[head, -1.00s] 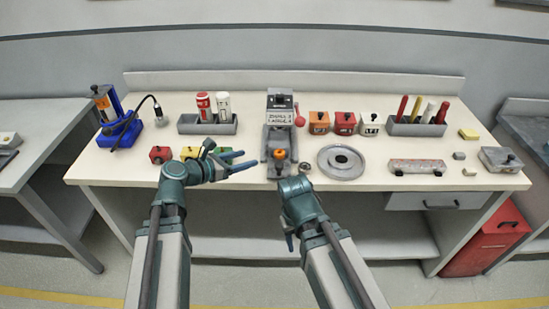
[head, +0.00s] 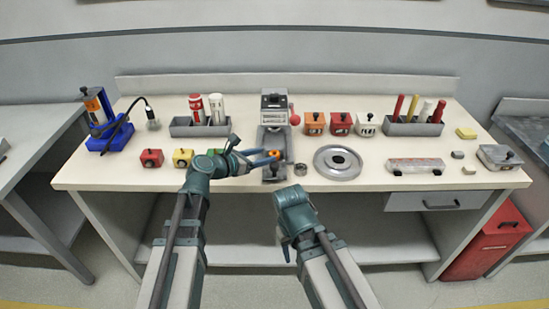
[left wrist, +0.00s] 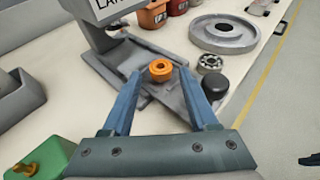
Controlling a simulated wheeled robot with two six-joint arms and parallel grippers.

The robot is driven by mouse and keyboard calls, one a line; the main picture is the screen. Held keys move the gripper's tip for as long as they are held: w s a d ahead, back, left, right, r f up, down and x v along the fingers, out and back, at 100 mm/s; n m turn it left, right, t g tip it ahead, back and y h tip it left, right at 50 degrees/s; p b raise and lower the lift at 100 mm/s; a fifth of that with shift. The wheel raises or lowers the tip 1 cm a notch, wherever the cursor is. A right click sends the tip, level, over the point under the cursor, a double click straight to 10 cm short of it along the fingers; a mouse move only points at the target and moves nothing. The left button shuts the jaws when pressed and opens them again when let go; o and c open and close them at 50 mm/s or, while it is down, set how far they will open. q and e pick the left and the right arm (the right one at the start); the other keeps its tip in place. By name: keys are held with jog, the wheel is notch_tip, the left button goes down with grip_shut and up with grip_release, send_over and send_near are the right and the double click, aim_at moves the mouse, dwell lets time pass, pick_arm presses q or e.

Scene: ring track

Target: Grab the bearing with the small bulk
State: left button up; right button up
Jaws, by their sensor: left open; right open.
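A small grey metal bearing (head: 300,169) lies on the bench just right of the press base. It also shows in the left wrist view (left wrist: 210,63), beyond the right finger. An orange ring-like part (left wrist: 160,70) sits on the press base (head: 266,138). My left gripper (head: 270,158) is open over the press base, its blue fingers on either side of the orange part in the left wrist view, holding nothing; contact cannot be told. My right gripper (head: 285,245) is low in front of the bench edge, open, its fingers mostly hidden.
A large grey ring disc (head: 338,162) lies right of the bearing. A black knob (left wrist: 215,88) stands close to the left gripper's right finger. Coloured boxes (head: 341,123) stand behind. Red, yellow and green blocks (head: 151,158) lie at left.

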aim_at(270, 155)
pick_arm(q)
jog(key=x, duration=0.2)
jog(key=b+x, duration=0.1)
jog(key=x, duration=0.1)
jog(key=shift+s+f, duration=0.1)
jog(key=shift+f, duration=0.15)
jog(key=shift+a, duration=0.1)
jog(key=shift+c, duration=0.3)
grip_shut()
jog(key=shift+r, duration=0.1)
